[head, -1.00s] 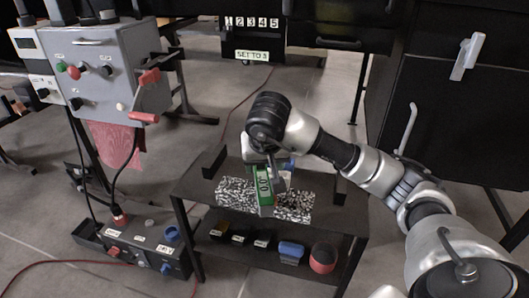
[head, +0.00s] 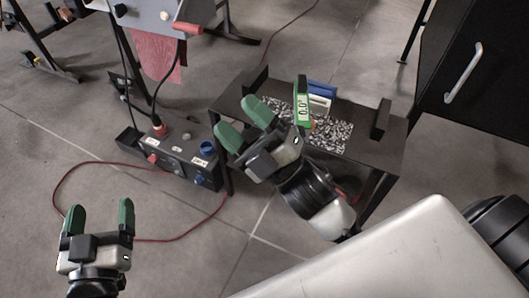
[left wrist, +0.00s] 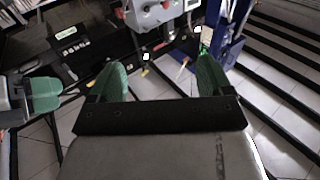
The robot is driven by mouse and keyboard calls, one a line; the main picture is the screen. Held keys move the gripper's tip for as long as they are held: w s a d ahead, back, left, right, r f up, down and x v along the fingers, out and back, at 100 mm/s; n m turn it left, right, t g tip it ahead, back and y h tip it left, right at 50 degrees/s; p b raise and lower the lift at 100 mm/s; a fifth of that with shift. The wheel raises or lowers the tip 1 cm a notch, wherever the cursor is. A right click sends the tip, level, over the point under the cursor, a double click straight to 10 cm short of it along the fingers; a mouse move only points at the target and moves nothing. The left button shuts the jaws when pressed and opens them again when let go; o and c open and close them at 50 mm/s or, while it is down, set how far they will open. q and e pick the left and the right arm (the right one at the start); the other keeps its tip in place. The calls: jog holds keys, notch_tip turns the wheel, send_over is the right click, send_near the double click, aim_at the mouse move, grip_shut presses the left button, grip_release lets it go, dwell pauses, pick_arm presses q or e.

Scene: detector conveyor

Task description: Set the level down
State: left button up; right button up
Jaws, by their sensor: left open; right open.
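The level (head: 302,103), a green upright bar with a "0.0" display, stands on the speckled pad (head: 335,134) on top of the small dark table (head: 236,97). My right gripper (head: 240,121) is open and empty, to the left of the level and apart from it. My left gripper (head: 98,212) is open and empty over the floor at the lower left. The left gripper's fingers also show spread in the left wrist view (left wrist: 160,78), where part of my right gripper (left wrist: 40,95) shows at the left edge.
A blue and white object (head: 321,96) stands just behind the level. Dark upright blocks (head: 381,119) stand at the tabletop's ends. A control box (head: 178,160) with a red cable lies on the floor left of the table. A black cabinet (head: 480,60) stands at the right.

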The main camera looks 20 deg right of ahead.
jog(key=d+f+m+g+h, duration=0.2)
jog(key=f+m+h, duration=0.7)
jog(key=m, duration=0.8)
jog(key=shift+s+d+f+m+g+h, duration=0.35)
jog(key=shift+d+f, duration=0.25)
jog(key=shift+d, duration=0.25)
